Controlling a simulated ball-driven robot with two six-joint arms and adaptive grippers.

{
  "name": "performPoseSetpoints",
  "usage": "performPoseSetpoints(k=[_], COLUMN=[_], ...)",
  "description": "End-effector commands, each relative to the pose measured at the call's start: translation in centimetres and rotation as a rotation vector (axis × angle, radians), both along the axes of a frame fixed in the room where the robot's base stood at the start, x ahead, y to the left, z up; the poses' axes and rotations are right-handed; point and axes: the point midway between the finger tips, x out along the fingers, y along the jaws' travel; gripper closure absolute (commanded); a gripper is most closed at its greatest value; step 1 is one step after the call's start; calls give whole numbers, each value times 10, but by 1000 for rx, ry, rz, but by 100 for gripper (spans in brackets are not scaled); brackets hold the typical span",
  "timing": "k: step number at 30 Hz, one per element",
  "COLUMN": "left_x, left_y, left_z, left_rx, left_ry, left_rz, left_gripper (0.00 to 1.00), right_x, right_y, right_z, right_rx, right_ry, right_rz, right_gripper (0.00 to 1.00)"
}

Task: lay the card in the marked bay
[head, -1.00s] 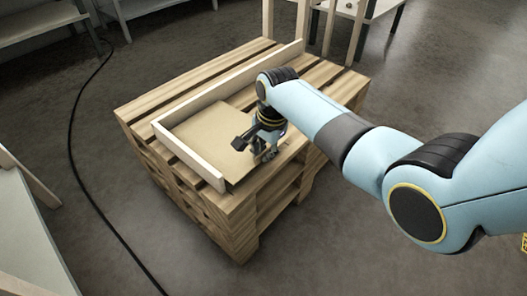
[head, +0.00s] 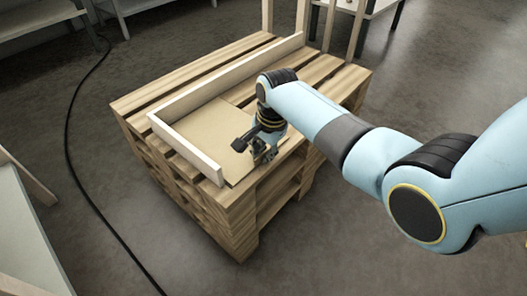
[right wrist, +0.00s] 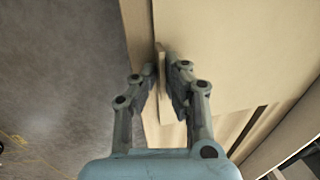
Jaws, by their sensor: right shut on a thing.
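The card (head: 205,128) is a flat brown sheet. It lies on the stacked wooden pallets, inside the corner of two pale rails, a short one (head: 187,150) and a long one (head: 240,72). My right gripper (head: 262,157) is at the card's near right edge, pointing down. In the right wrist view, the right gripper (right wrist: 166,78) is shut on the edge of the card (right wrist: 235,45). The arm and gripper hide part of the card in the head view. I cannot make out bay markings. My left gripper is not in view.
The pallet stack (head: 145,100) has open slat gaps on top and bare slats at the right. A black cable (head: 72,165) runs along the floor at the left. Shelving stands at the back, and a pale panel (head: 25,235) at the lower left.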

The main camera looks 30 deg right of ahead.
Motion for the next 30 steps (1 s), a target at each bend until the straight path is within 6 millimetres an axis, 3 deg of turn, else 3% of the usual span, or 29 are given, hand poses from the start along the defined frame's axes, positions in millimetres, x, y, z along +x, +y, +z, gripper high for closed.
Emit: performPoseSetpoints(k=[27, 30], left_x=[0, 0], left_y=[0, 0], left_z=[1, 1], left_rx=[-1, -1], left_ry=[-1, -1], left_rz=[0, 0], left_gripper=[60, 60], right_x=[0, 0], right_y=[0, 0], right_z=[-3, -3], right_rx=[1, 1], right_ry=[1, 0], right_rz=[0, 0], right_gripper=[100, 82])
